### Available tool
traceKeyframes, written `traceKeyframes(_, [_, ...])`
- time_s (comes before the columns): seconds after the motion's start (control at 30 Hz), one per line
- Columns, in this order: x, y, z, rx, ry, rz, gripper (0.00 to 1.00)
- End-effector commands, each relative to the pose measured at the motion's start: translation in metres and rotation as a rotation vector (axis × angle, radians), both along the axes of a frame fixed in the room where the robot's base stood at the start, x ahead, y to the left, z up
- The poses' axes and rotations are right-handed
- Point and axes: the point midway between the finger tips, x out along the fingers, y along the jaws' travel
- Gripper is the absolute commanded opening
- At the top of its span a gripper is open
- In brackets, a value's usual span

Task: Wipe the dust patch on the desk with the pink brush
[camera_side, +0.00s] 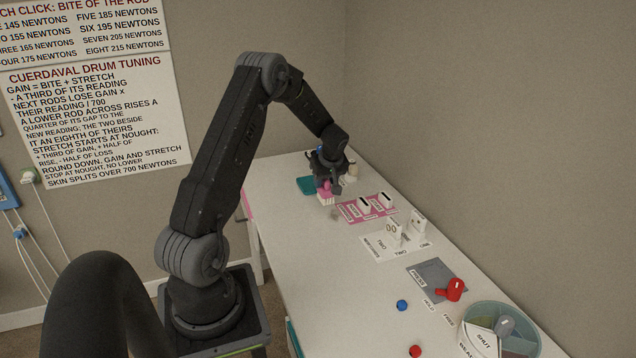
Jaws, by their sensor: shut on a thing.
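The pink brush (325,195) is at the far part of the white desk (300,240), with a pink top and a paler lower part. My gripper (325,184) is shut on the pink brush from above. The brush is at or just above the desk top; I cannot tell whether it touches. A small faint greyish patch (336,214), perhaps the dust, lies just in front of the brush, beside the pink mat. My gripper's fingers are small and dark here and partly hide the brush's top.
A teal item (305,186) lies left of the brush. A pink mat (350,213) with white blocks is right of it. Nearer are white labelled cards (380,246), a grey mat (424,270), a red object (452,289), blue and red balls (402,305), and a round tray (530,345).

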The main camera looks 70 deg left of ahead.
Motion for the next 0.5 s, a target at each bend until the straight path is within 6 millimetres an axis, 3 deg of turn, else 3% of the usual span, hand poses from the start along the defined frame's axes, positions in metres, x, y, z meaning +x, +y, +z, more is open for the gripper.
traceKeyframes(0.5, [0.001, 0.001, -0.038, -0.001, 0.002, -0.001, 0.23])
